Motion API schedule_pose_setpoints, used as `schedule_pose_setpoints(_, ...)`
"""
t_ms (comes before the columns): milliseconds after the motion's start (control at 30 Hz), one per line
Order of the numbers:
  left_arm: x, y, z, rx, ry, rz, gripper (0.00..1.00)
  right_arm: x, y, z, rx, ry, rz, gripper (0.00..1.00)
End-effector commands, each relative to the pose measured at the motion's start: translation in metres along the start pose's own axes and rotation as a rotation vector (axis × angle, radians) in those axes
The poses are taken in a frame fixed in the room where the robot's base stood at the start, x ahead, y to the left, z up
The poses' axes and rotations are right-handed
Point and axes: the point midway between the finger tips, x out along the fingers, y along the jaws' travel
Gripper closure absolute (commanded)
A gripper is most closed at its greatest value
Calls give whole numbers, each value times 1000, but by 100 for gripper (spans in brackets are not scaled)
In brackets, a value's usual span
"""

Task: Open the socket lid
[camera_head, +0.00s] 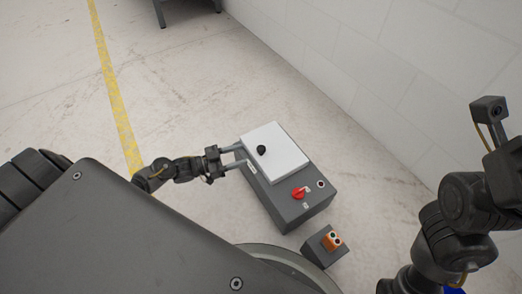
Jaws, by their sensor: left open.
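A grey box (305,209) stands on the floor in front of me, with a flat white lid (281,160) on its far half. A round black knob (261,150) sits on the lid. The lid looks shut. My left gripper (241,157) is open at the left side of the box, its fingers pointing at the lid's left edge. I cannot tell whether the fingers touch the lid. My right arm is at the right, raised and away from the box; its gripper's fingers cannot be made out.
The near half of the box carries a red rotary switch (298,193) and a small round button (321,184). A smaller grey box with an orange part (332,241) stands nearer to me. A pale block wall (385,75) runs along the right. The floor at the left is clear.

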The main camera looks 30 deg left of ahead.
Motion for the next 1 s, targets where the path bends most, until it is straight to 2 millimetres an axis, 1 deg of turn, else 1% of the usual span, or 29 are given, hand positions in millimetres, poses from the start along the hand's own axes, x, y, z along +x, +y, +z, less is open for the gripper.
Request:
schedule_pose_setpoints(33,11,0,2,2,5,1,49,-2,0,-1,0,7,3,64)
schedule_pose_setpoints(200,44,0,4,1,5,2,49,2,-1,-2,0,28,14,64)
schedule_pose_setpoints(300,61,0,3,1,4,2,49,5,-1,-3,1,39,20,64)
schedule_pose_setpoints(433,78,0,3,0,2,1,49,8,-1,-4,3,50,26,64)
schedule_pose_setpoints(600,88,0,1,1,0,0,49,12,-1,-5,4,57,31,64)
schedule_pose_setpoints(867,90,0,0,1,0,1,49,14,-1,-5,5,58,31,64)
schedule_pose_setpoints(900,90,0,0,1,0,1,50,14,-1,-5,5,58,31,64)
schedule_pose_setpoints(1000,89,0,0,1,0,0,64,14,-1,-5,5,58,31,64)
